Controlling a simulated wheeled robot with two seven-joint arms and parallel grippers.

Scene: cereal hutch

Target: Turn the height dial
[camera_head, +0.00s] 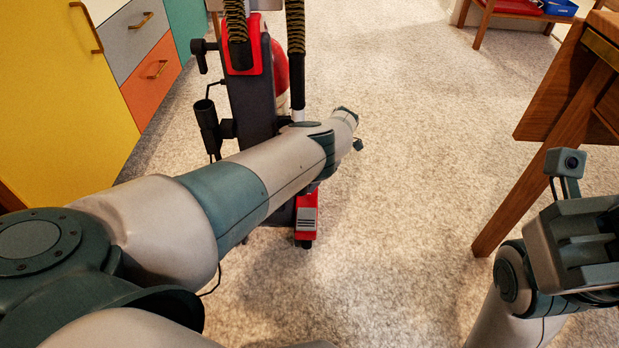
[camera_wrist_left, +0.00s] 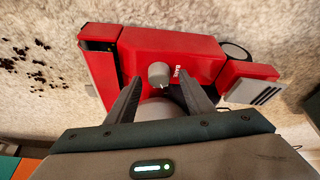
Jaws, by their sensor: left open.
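The height dial (camera_wrist_left: 159,75) is a round grey knob on top of the red vacuum head (camera_wrist_left: 160,48), in the left wrist view. My left gripper (camera_wrist_left: 158,82) is open, its two dark fingers apart on either side of the dial; I cannot tell whether they touch it. In the head view, the upright vacuum (camera_head: 252,105) stands behind my left arm, which hides most of its head. A red part of the head (camera_head: 306,205) shows below the arm. My left fingers are hidden there. My right gripper (camera_head: 590,245) is at the right edge, away from the vacuum; its jaw opening is unclear.
A yellow, grey and orange cabinet (camera_head: 60,90) stands at the left. A wooden table (camera_head: 555,140) is at the right, close to my right gripper. Dark crumbs (camera_wrist_left: 45,55) lie on the carpet beside the vacuum head. The carpet (camera_head: 420,110) between vacuum and table is clear.

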